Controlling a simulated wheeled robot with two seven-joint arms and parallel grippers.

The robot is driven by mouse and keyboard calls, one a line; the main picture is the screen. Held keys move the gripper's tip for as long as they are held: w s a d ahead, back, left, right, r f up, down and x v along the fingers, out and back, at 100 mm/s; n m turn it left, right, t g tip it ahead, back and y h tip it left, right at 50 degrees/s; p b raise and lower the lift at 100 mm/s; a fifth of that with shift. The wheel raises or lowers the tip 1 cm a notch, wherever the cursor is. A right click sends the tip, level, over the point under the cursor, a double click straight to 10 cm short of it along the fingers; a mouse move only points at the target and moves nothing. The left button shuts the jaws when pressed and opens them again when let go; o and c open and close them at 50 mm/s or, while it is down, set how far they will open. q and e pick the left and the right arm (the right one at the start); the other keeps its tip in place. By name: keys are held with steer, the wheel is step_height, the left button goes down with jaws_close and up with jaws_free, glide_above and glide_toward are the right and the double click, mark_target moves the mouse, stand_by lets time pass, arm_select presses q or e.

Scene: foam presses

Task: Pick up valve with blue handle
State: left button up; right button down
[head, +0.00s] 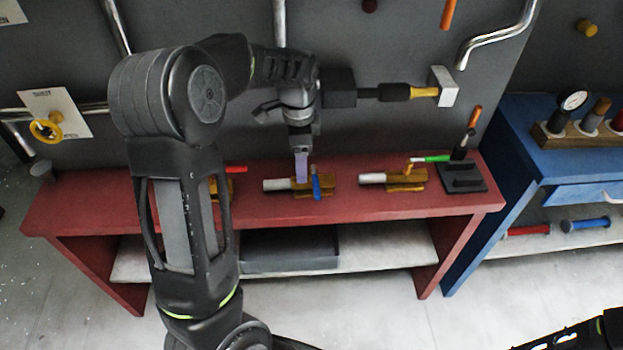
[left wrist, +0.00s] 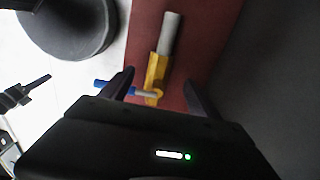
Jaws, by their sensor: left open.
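The valve with the blue handle (head: 316,186) lies on the red bench, the middle one of three valves. It has a yellow body and a white pipe end (head: 276,185) pointing left. My left gripper (head: 302,166) points down just over it. In the left wrist view the yellow body (left wrist: 156,72) lies between the two open fingers of my left gripper (left wrist: 158,82), with the white pipe extending beyond. The left finger partly covers the blue handle (left wrist: 103,84). The gripper is empty; I cannot tell whether a finger touches the valve.
A red-handled valve (head: 236,169) is partly hidden behind my left arm. A green-handled valve (head: 405,180) lies to the right, near a black stand (head: 463,178). The grey wall with pipes is behind the red bench (head: 350,207). A blue bench (head: 520,130) stands right.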

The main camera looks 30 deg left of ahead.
arm_select(q)
steer(key=shift+w+f, duration=0.1)
steer(key=shift+f, duration=1.25)
steer(key=shift+f+p, duration=0.55)
steer(key=shift+f, duration=2.1)
steer(key=shift+d, duration=0.1)
jaws_close()
steer(key=shift+w+r, duration=0.1)
